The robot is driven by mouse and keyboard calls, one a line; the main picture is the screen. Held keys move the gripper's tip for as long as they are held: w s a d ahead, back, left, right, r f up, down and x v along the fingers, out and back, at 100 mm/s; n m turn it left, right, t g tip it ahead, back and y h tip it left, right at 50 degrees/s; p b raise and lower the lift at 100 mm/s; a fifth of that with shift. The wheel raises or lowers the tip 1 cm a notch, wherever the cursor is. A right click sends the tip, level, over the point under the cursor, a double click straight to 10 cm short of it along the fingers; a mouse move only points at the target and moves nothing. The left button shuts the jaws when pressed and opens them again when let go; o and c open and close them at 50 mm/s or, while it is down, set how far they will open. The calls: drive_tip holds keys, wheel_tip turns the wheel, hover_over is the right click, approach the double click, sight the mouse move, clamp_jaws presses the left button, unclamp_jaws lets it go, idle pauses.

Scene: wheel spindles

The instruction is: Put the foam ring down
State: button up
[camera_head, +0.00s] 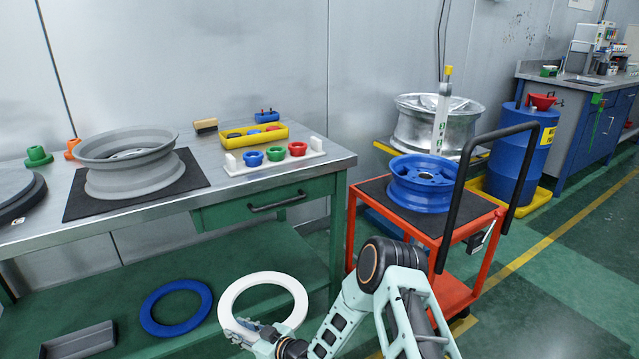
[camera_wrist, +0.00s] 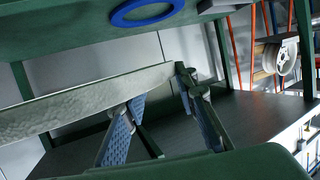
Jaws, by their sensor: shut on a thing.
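The white foam ring (camera_head: 265,277) is in my gripper (camera_head: 254,332), which grips its near edge in the head view. The ring appears over the green lower shelf (camera_head: 110,305) of the workbench. I cannot tell whether it touches the shelf. In the wrist view the pale, grainy ring (camera_wrist: 80,105) runs from the left edge to the fingers. My gripper (camera_wrist: 165,125) shows there with its blue-padded fingers. The fingers and the picture's edge hide part of the ring.
A blue ring (camera_head: 175,330) lies on the shelf left of the white ring, and it also shows in the wrist view (camera_wrist: 140,22). A grey tray (camera_head: 80,342) lies farther left. A red cart (camera_head: 455,243) stands right of the bench. Bare shelf lies behind the rings.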

drive_tip(key=w+d+r+m+t+h, duration=0.2)
drive_tip(key=w+d+r+m+h, duration=0.15)
drive_tip(key=d+r, duration=0.6)
drive_tip(key=w+d+r+m+t+h, duration=0.25)
drive_tip(key=w+d+r, duration=0.25)
drive_tip(key=d+r, duration=0.4)
drive_tip(key=s+d+r+m+t+h, duration=0.1)
drive_tip(key=s+d+r+m+h, duration=0.2)
drive_tip(key=d+r, duration=0.55)
drive_tip(key=s+d+r+m+t+h, duration=0.1)
drive_tip(key=s+d+r+m+h, duration=0.15)
drive_tip(key=d+r, duration=0.6)
wheel_tip(320, 180, up, 37)
drive_tip(key=p, duration=3.8)
drive_tip(key=shift+d+h, duration=0.3)
drive_tip(key=shift+h, duration=0.05)
drive_tip(key=shift+d, duration=0.1)
